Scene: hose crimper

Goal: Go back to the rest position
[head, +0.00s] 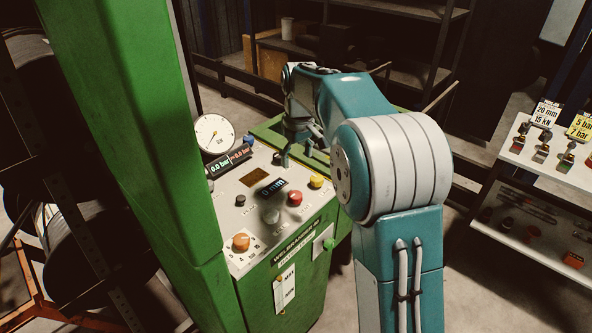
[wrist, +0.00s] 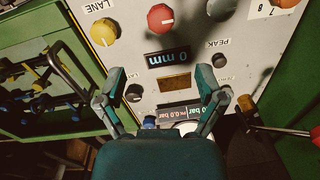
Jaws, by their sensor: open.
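My gripper (head: 303,146) hangs above the far edge of the crimper's control panel (head: 227,217) in the head view. In the wrist view my gripper (wrist: 166,91) has its two fingers spread wide with nothing between them. The panel carries a red knob (head: 295,199), a yellow knob (head: 316,181), an orange knob (head: 240,242) and a display reading 0 mm (head: 273,189). The red knob (wrist: 160,18) and yellow knob (wrist: 103,32) also show in the wrist view, beyond the fingertips. My gripper appears apart from the knobs.
A round gauge (head: 214,134) and a pressure display (head: 230,161) stand at the panel's back. A green column (head: 135,120) rises at left. A white shelf (head: 545,165) with fittings and labels stands at right. Bare floor (head: 475,270) lies between the machine and that shelf.

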